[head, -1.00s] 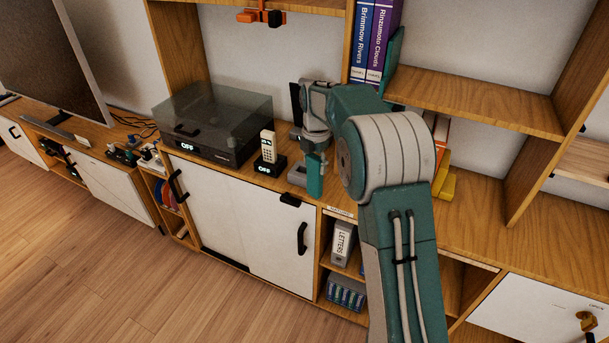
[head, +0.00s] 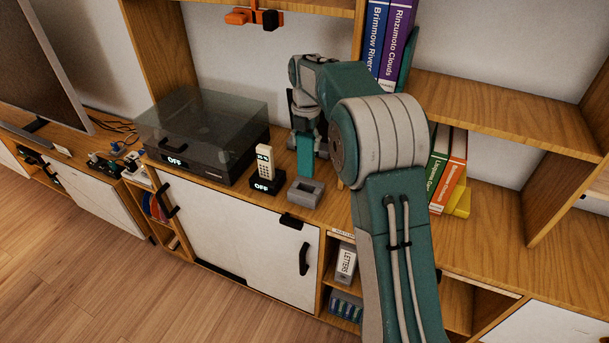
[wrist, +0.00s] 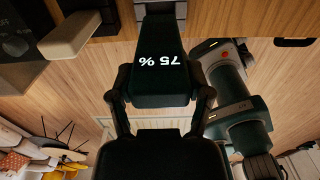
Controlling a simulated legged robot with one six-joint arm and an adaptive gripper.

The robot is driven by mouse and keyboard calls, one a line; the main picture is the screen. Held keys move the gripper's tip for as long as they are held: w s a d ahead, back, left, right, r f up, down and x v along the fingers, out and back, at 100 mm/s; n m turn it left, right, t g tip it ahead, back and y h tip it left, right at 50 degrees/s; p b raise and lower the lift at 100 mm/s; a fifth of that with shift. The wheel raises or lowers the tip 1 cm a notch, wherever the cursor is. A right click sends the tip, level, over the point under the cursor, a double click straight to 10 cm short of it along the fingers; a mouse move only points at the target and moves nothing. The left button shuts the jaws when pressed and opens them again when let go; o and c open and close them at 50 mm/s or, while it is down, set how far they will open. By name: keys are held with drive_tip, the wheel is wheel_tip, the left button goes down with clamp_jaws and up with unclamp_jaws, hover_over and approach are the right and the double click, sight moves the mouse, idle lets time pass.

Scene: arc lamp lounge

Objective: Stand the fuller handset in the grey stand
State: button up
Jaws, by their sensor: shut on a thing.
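A teal handset (head: 305,155) hangs roughly upright in my gripper (head: 304,135), which is shut on it. In the wrist view the dark handset (wrist: 158,85) shows "75 %" upside down, between the fingers of my gripper (wrist: 160,98). The grey stand (head: 296,197), a low block with an empty slot, sits on the cabinet top just in front of the handset in the head view. The handset is apart from the slot; its height over the cabinet is hard to judge. A cream handset (head: 264,159) stands in a black stand (head: 262,186) reading "OFF", left of the grey stand.
A turntable (head: 205,140) with a clear lid, also showing "OFF", is left of the stands. A shelf upright and books (head: 392,40) are close to my arm on the right. An orange item (head: 254,17) is under the shelf above. The cabinet top (head: 282,160) has little free room.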

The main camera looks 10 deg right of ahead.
sight(306, 165)
wheel_tip(306, 165, down, 8)
drive_tip(key=shift+s+r, duration=0.1)
idle(0.4)
drive_tip(key=o, duration=1.3)
drive_tip(key=shift+c, duration=0.2)
